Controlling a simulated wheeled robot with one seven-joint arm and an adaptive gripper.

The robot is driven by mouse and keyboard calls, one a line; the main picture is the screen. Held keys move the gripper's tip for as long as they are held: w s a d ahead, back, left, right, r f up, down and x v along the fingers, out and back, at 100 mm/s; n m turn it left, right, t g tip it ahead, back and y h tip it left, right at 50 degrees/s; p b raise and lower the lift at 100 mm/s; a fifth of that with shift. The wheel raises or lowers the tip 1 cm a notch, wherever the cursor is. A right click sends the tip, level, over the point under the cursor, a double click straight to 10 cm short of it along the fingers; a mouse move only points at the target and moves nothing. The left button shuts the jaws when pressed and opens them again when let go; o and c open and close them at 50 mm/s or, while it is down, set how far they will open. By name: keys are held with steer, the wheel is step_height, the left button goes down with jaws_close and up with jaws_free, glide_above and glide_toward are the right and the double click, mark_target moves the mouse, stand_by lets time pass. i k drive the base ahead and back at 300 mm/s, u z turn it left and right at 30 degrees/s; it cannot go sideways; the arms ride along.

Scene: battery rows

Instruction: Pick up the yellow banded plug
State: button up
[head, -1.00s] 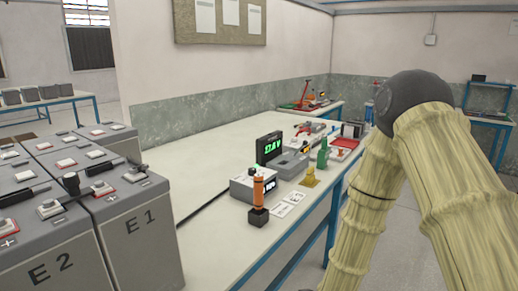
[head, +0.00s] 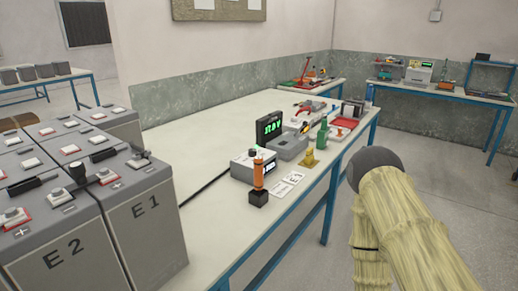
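A small yellow piece (head: 308,159) stands on the long bench near its front edge, just right of the meter boxes. It may be the yellow banded plug, but it is too small to make out a band. A green bottle-shaped piece (head: 322,136) stands behind it. An orange upright piece with a black base (head: 259,178) stands nearer on the bench. My arm shows at the lower right in a pale yellow sleeve with a dark round joint, off the bench's front edge and apart from these pieces. My gripper is not in view.
White cards (head: 289,182) lie by the bench edge. A meter with a green display (head: 269,130) and grey boxes (head: 288,147) stand behind. Large grey batteries (head: 140,225) fill the left. The bench's rear (head: 215,150) is bare, and the floor at right is open.

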mark_target(309, 158)
steer(key=z, duration=0.8)
steer(key=k, duration=1)
steer(key=z, duration=1.3)
steer(key=i, duration=1.8)
steer(key=u, duration=0.8)
steer(key=i, duration=1.35)
steer(key=u, duration=1.75)
steer(key=i, duration=0.75)
steer(key=u, duration=0.7)
